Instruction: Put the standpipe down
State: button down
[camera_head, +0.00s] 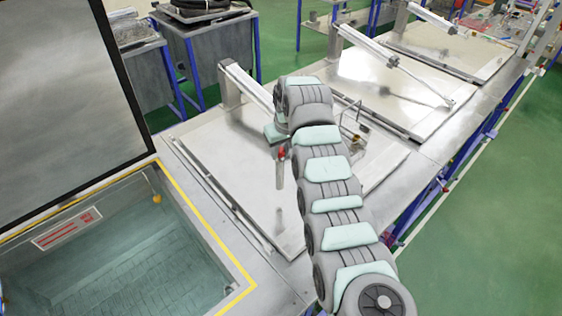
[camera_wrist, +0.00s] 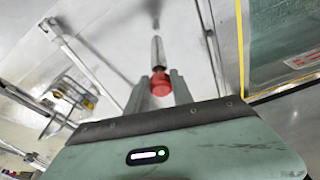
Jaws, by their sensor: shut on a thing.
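The standpipe (camera_head: 279,174) is a short grey metal tube with a red top. It hangs roughly upright over the near closed metal lid (camera_head: 228,165) in the head view. My gripper (camera_head: 281,152) is at its upper end. In the wrist view my gripper (camera_wrist: 161,85) has its two grey fingers closed on either side of the red top, and the standpipe (camera_wrist: 157,50) points away from the camera. I cannot tell whether its lower end touches the lid.
An open water tank (camera_head: 130,255) with a yellow-marked rim lies at the left, its lid raised. A pneumatic cylinder (camera_head: 247,86) and a wire handle or rack (camera_wrist: 75,88) stand on the near lid. More closed lids (camera_head: 375,85) continue behind. The lid's left part is clear.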

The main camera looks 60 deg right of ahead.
aim_at(281, 161)
jog(key=shift+s+a+p+x, duration=0.15)
jog(key=shift+s+p+x, duration=0.1)
jog(key=shift+x, duration=0.8)
jog(key=shift+s+a+p+x, duration=0.15)
jog(key=shift+p+x, duration=0.05)
jog(key=shift+x, duration=0.8)
jog(key=shift+s+a+p+x, duration=0.15)
jog(key=shift+s+p+x, duration=0.1)
jog(key=shift+x, duration=0.8)
jog(key=shift+w+f, duration=0.1)
jog(key=shift+f, duration=0.2)
jog(key=c, duration=1.1)
grip_release()
jog(key=shift+r, duration=0.3)
jog(key=b+v, duration=0.3)
jog(key=v, duration=0.8)
jog(key=shift+r, duration=0.25)
